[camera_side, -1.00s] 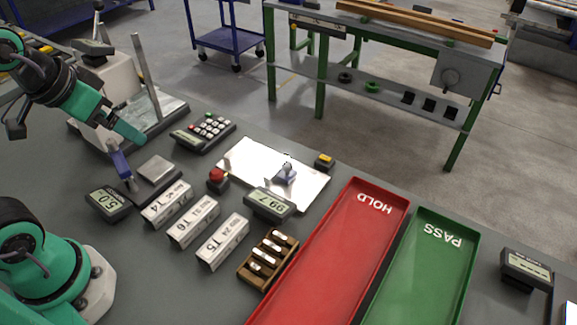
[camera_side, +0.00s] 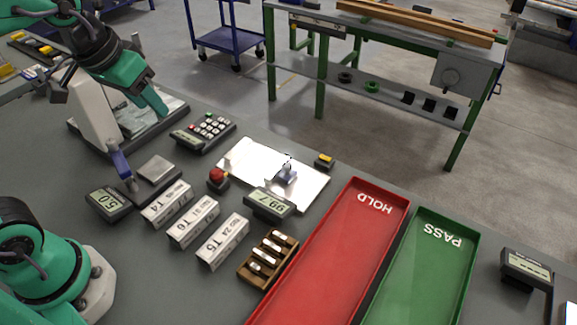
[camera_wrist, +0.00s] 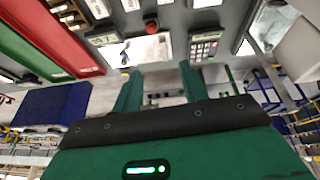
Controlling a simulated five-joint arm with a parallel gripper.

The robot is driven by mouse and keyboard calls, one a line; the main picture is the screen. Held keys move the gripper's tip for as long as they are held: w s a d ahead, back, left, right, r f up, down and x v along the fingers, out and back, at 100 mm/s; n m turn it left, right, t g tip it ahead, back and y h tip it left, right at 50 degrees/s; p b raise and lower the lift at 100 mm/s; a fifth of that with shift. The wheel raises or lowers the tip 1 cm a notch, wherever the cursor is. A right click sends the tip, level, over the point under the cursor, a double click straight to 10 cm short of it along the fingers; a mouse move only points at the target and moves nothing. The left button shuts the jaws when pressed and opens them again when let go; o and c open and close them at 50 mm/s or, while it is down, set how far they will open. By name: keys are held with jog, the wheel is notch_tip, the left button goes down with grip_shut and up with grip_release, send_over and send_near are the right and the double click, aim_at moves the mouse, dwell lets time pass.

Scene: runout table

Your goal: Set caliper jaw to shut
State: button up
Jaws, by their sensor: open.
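No part is plainly labelled as a caliper. A blue upright jaw-like piece (camera_side: 120,164) stands beside a small metal plate (camera_side: 157,170), with a display reading 50 (camera_side: 108,203) in front of it; whether this is the caliper jaw, I cannot tell for certain. A small blue-grey piece (camera_side: 287,175) sits on a bright white plate (camera_side: 240,158) behind a second display (camera_side: 269,204). My gripper (camera_side: 157,103) is raised behind and right of the upright blue piece, apart from it. In the wrist view its two green fingers (camera_wrist: 158,84) are spread, with nothing between them.
A keypad (camera_side: 208,128) and a red button (camera_side: 217,178) stand between the blue pieces. White labelled blocks (camera_side: 193,226) and a wooden rack (camera_side: 266,260) are in front. The red HOLD tray (camera_side: 335,250) and green PASS tray (camera_side: 425,275) lie right. A metal post and stand are near my gripper.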

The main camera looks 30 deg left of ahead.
jog(key=w+d+f+n+g, duration=0.1)
jog(key=w+d+f, duration=0.1)
jog(key=w+d, duration=0.3)
jog(key=w+d+f+g, duration=0.1)
jog(key=w+d, duration=0.1)
jog(key=w, duration=0.5)
jog(key=n+g, duration=0.1)
jog(key=g, duration=0.1)
send_over(287, 164)
notch_tip(287, 164, down, 10)
jog(key=shift+d+f, duration=0.1)
jog(key=shift+f, duration=0.1)
jog(key=shift+f, duration=3.9)
grip_shut()
